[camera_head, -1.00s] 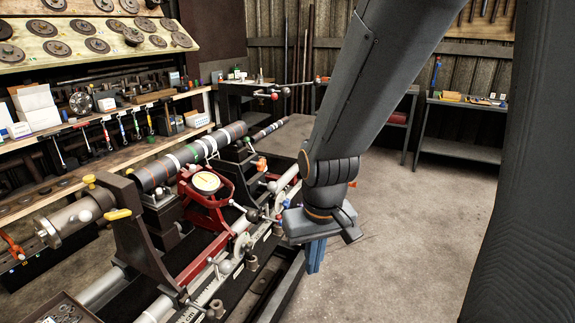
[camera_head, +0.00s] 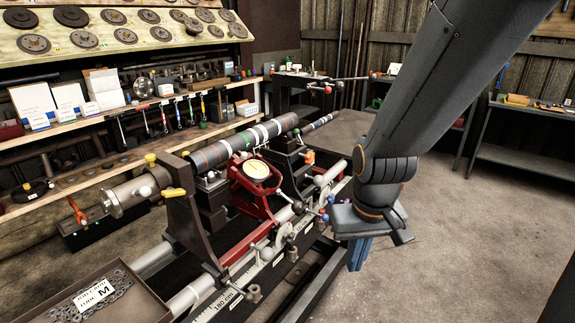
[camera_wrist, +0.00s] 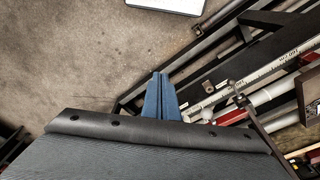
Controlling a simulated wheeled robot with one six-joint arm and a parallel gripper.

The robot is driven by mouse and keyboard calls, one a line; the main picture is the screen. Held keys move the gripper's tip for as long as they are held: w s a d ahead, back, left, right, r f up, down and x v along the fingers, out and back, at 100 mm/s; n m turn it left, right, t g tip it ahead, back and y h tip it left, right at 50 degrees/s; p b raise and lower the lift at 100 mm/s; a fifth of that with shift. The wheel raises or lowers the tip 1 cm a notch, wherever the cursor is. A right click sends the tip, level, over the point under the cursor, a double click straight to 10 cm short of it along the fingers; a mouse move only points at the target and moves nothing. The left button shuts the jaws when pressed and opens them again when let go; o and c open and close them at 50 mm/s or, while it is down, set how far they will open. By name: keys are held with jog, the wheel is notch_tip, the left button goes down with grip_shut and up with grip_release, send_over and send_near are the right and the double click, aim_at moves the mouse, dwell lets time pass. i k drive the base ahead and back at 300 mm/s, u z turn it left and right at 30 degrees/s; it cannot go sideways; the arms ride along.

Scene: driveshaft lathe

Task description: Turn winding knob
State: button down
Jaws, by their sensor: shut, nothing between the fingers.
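The lathe (camera_head: 185,223) carries a long dark shaft (camera_head: 222,147) with white bands. A red carriage (camera_head: 243,193) with a round dial (camera_head: 257,171) stands at its middle. Several small ball-ended knobs and levers, among them a grey ball knob (camera_head: 298,207), sit along its near side; I cannot tell which one is the winding knob. My gripper (camera_head: 357,262) points down to the right of these knobs, apart from them. Its blue fingers are shut and empty, and in the wrist view (camera_wrist: 160,80) they show beside the lathe's rail, over bare floor.
A tray of metal links (camera_head: 97,303) with a card marked M is at the lower left. Shelves (camera_head: 60,137) with tools and discs line the wall behind the lathe. A side bench (camera_head: 525,163) stands at the right. The concrete floor (camera_head: 450,235) right of my gripper is clear.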

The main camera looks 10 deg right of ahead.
aim_at(309, 157)
jog(key=z, duration=0.55)
jog(key=k, duration=0.65)
jog(key=z, duration=0.5)
jog(key=i, duration=1.25)
jog(key=u, duration=0.9)
